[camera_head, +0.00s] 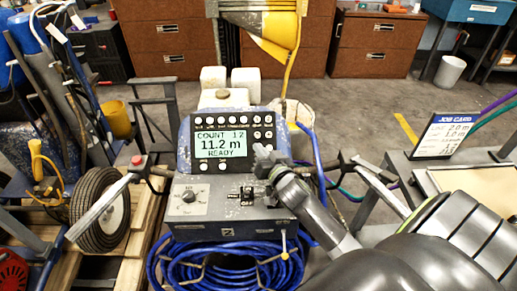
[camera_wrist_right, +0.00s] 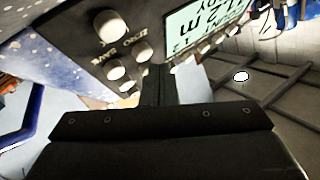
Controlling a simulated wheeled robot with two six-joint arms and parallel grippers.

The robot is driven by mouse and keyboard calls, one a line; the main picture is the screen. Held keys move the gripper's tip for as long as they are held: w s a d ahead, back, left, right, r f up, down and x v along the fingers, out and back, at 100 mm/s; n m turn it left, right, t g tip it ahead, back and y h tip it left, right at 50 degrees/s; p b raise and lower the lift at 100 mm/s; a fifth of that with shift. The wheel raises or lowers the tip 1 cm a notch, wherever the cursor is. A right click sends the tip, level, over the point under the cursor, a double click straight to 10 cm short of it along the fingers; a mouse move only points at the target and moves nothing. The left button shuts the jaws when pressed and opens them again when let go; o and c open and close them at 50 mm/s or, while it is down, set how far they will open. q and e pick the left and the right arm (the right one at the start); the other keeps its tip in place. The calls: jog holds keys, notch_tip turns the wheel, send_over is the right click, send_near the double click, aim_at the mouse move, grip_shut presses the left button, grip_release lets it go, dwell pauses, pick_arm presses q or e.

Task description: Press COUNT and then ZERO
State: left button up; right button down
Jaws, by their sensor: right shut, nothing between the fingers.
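The line striper's control panel (camera_head: 184,150) faces me in the head view. Its lit display (camera_head: 220,145) reads COUNT 12, 11.2 m, READY; part of it shows upside down in the wrist view (camera_wrist_right: 205,20). A row of small buttons (camera_head: 222,121) runs above the display, with more at its right. Their labels are too small to read in the head view. My right gripper (camera_head: 264,153) is shut and empty, just right of the display. In the wrist view its dark fingers (camera_wrist_right: 155,86) are near round knobs (camera_wrist_right: 116,69) with inverted SAVE and ZERO labels; contact is unclear.
A selector dial (camera_head: 188,196) and a black switch (camera_head: 246,194) sit below the panel. Coiled blue hose (camera_head: 225,266) hangs under it. A handlebar (camera_head: 98,208) extends left, and a job card (camera_head: 446,136) stands at right.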

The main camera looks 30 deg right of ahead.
jog(key=shift+s+d+f, duration=0.1)
jog(key=shift+s+f, duration=0.1)
jog(key=shift+f, duration=0.6)
jog(key=shift+s+r+g+p, duration=0.15)
jog(key=shift+r+g+p, duration=0.2)
jog(key=shift+p, duration=0.35)
jog(key=shift+s+a+r+p, duration=0.2)
jog(key=shift+a+r+p, duration=0.1)
jog(key=shift+p, duration=0.1)
jog(key=shift+s+a+r+p, duration=0.3)
jog(key=shift+s+r+p, duration=0.15)
jog(key=shift+r, duration=0.2)
jog(key=shift+s+a+r+p, duration=0.3)
jog(key=shift+s+r+p, duration=0.15)
jog(key=shift+r, duration=0.15)
